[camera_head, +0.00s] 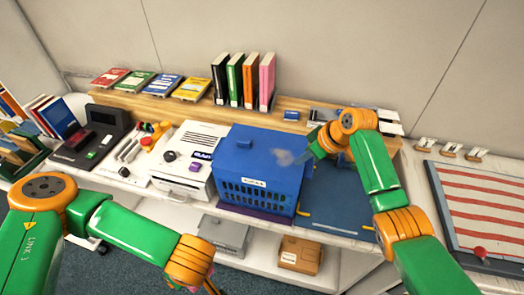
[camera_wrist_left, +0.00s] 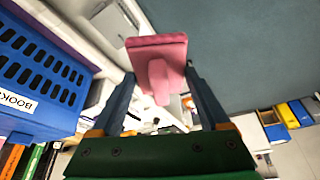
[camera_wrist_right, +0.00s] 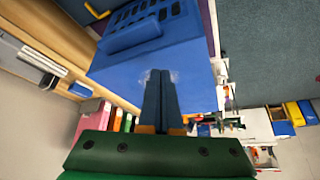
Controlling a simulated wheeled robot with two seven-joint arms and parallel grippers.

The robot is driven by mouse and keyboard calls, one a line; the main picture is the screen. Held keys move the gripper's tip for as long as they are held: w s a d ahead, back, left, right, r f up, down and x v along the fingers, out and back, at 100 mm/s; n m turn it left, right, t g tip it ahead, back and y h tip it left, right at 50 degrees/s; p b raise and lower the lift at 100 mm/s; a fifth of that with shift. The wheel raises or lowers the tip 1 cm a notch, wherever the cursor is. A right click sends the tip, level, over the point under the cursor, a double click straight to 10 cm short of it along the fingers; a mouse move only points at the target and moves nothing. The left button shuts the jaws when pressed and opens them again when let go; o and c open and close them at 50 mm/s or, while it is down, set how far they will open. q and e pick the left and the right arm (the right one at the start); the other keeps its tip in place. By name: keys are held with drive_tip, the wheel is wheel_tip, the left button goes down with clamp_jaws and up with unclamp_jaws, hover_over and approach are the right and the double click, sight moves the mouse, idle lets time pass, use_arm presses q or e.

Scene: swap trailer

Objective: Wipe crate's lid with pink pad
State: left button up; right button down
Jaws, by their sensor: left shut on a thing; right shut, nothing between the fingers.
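The blue crate (camera_head: 258,185) stands on the white bench with its blue lid (camera_head: 255,150) on top. A greyish smudge (camera_head: 287,157) shows on the lid's right part. My right gripper (camera_wrist_right: 158,75) is shut and empty, its fingertips over the lid right by the smudge; I cannot tell whether they touch. In the left wrist view, my left gripper (camera_wrist_left: 160,85) is shut on the handle of the pink pad (camera_wrist_left: 157,45). It is in front of and below the crate, and in the head view the pad is mostly hidden at the bottom edge.
A white machine (camera_head: 187,160) stands close left of the crate. A dark blue mat (camera_head: 340,205) lies to its right. Upright binders (camera_head: 235,82) stand on the wooden shelf behind. A red-striped board (camera_head: 485,215) lies far right.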

use_arm(q)
drive_tip(key=shift+f+b, duration=0.3)
drive_tip(key=shift+f, duration=0.05)
use_arm(e)
drive_tip(key=shift+f, duration=0.8)
